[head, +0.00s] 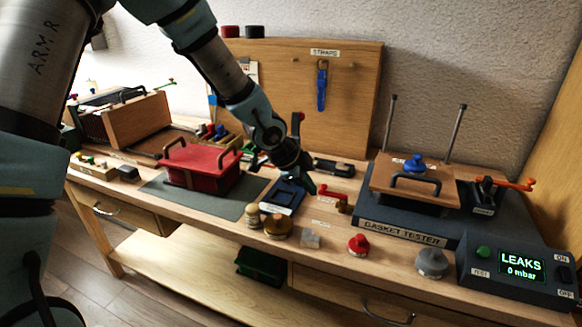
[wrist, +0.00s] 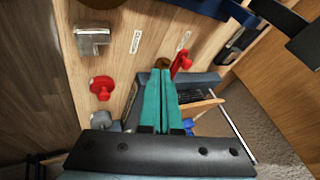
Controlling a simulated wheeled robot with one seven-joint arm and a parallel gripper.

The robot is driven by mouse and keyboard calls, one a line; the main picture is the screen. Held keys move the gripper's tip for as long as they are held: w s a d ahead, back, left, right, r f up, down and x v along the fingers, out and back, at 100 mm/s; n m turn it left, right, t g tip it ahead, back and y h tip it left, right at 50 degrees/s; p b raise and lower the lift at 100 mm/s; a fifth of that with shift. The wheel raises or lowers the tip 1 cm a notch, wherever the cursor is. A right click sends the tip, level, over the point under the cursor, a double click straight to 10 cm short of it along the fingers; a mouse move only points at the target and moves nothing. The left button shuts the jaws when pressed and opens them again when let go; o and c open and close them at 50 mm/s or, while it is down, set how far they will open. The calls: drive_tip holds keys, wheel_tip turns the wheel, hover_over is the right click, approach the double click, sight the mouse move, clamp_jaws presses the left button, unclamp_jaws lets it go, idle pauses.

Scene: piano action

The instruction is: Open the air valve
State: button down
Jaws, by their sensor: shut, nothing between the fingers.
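A small valve with a red lever (head: 333,195) stands on the bench just left of the gasket tester; its label is too small to read, so I take it as the air valve. The lever points left, toward my gripper. In the wrist view the red lever (wrist: 181,63) is just right of the fingertips, and a brown round part (wrist: 162,63) shows at their tips. My gripper (head: 308,186) is shut and empty, close to the left of the lever. In the wrist view its teal fingers (wrist: 160,75) lie together. Whether they touch the valve, I cannot tell.
The gasket tester (head: 405,232) carries a wooden plate with a blue knob, two upright rods and an orange lever (head: 515,184). Its display (head: 521,266) reads LEAKS 0 mbar. A red knob (head: 358,244) and grey knob (head: 432,262) stand in front. A red lidded box (head: 200,166) is left.

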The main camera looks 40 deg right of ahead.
drive_tip(key=w+p+v, duration=0.1)
drive_tip(key=v, duration=0.7)
drive_tip(key=shift+r+p, duration=0.2)
drive_tip(key=shift+p, duration=0.1)
drive_tip(key=w+a+n+t+y, duration=0.15)
drive_tip(key=w+a+n, duration=0.3)
drive_tip(key=a, duration=0.65)
drive_tip(key=w+a+n+t+y, duration=0.1)
drive_tip(key=w+a+n+y, duration=0.25)
drive_tip(key=a+n, duration=0.45)
drive_tip(key=s+a+r+n, duration=0.1)
drive_tip(key=s+a+n, duration=0.1)
drive_tip(key=a+n, duration=0.4)
drive_tip(key=s+a+r+n+g+y, duration=0.1)
drive_tip(key=a+n, duration=0.6)
drive_tip(key=a, duration=1)
drive_tip(key=shift+s+a+r, duration=0.3)
drive_tip(key=shift+s+r, duration=0.2)
drive_tip(key=shift+s, duration=0.05)
drive_tip(key=shift+d, duration=0.1)
